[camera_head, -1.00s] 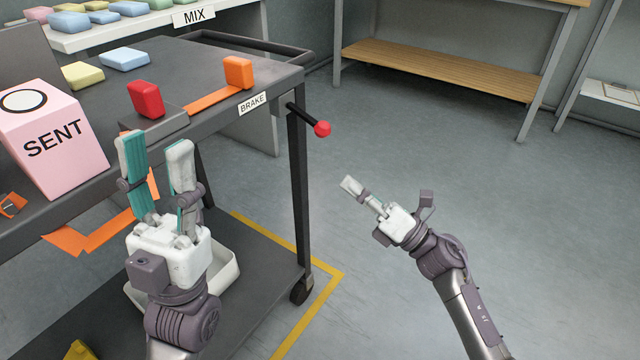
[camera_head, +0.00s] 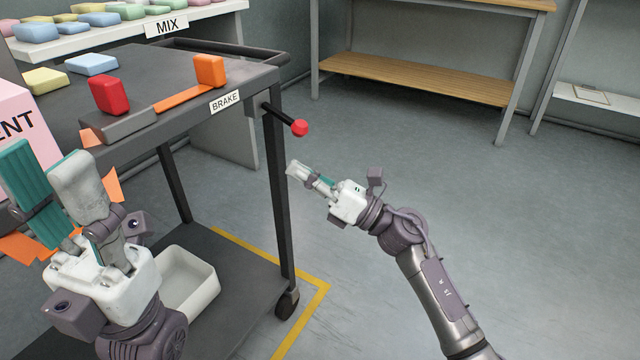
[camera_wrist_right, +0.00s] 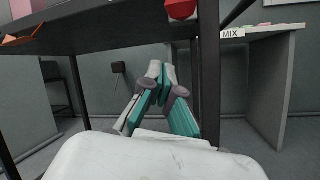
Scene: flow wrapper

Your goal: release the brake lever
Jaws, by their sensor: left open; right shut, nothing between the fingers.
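The brake lever (camera_head: 281,115) is a dark rod with a red ball knob (camera_head: 300,127). It sticks out from the cart's right side, beside the BRAKE label (camera_head: 225,101). The red knob also shows at the top of the right wrist view (camera_wrist_right: 182,9), above and beyond the fingertips. My right gripper (camera_head: 296,171) is shut and empty, below the knob and apart from it. In the right wrist view its fingertips (camera_wrist_right: 160,70) meet. My left gripper (camera_head: 47,172) is open and empty at the cart's near edge, in front of the pink box.
The cart top (camera_head: 130,65) carries a red block (camera_head: 109,95), an orange block (camera_head: 210,71) and a pink box (camera_head: 22,130). A white bin (camera_head: 190,282) sits on its lower shelf. A cart leg (camera_head: 280,190) stands close to my right gripper. The floor to the right is clear.

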